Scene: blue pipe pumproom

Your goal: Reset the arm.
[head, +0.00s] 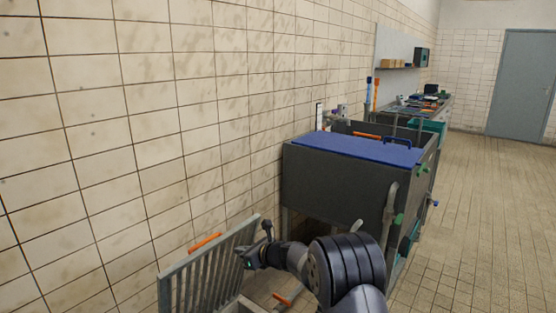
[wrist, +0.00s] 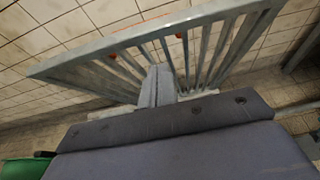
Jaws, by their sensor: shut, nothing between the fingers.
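My arm reaches down and left in the head view. My gripper (head: 245,258) is at its end, close in front of a grey slatted metal grate (head: 213,268). In the wrist view my gripper (wrist: 157,86) shows as shut grey fingers with nothing held. The same grate (wrist: 205,52) stands behind and around the fingertips there. I cannot tell whether the fingers touch it. The grate is raised and tilted toward the tiled wall, and an orange bar (head: 205,242) shows behind its top.
A dark tank (head: 330,185) with a blue lid (head: 358,147) stands right beyond my arm. A grey pipe (head: 389,205) runs down its near side. A workbench (head: 425,103) lies farther along the wall. Open tiled floor (head: 480,220) lies to the right, toward a grey door (head: 520,83).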

